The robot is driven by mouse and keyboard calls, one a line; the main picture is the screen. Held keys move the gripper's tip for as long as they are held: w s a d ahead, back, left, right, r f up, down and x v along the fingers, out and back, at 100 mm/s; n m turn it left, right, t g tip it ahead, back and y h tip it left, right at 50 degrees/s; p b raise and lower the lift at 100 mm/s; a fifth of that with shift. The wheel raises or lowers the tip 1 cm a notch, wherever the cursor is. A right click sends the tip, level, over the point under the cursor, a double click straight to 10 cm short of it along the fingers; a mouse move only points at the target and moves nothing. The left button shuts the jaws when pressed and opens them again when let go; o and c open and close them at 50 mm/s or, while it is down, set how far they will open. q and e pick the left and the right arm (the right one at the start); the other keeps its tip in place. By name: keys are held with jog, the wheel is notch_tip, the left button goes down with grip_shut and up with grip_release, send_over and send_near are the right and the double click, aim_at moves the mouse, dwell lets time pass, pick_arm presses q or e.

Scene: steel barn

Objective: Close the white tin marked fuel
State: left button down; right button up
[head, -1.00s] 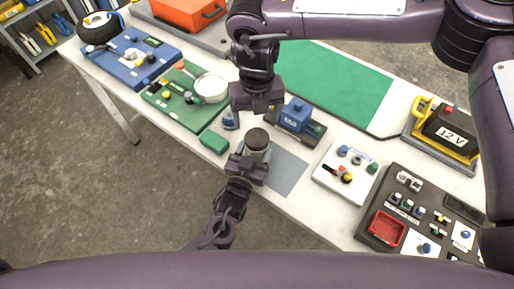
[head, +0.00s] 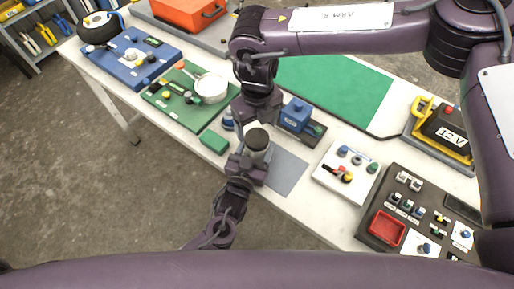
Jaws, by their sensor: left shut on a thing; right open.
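A small cylindrical tin (head: 258,153) with a pale side and a dark round top stands upright in my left gripper (head: 250,163), over the near edge of the bench. No marking can be read on it, and I cannot tell whether the dark top is a lid or an opening. My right gripper (head: 254,122) is open and points down just behind and above the tin; I cannot tell whether it touches it. A small blue and white container (head: 228,120) stands left of the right gripper, partly hidden by it.
A blue block device (head: 296,114) stands close to the right. A green box (head: 214,142) and a green board with a white bowl (head: 211,88) are left. A grey mat (head: 288,172), white switch panel (head: 345,173) and dark panel with a red tray (head: 387,229) lie right.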

aim_at(257, 137)
jog(key=shift+f, duration=2.15)
jog(key=c, duration=1)
jog(key=m, duration=0.7)
jog(key=shift+f, duration=0.1)
jog(key=m, duration=0.4)
jog(key=shift+m, duration=0.3)
jog(key=o, duration=1.1)
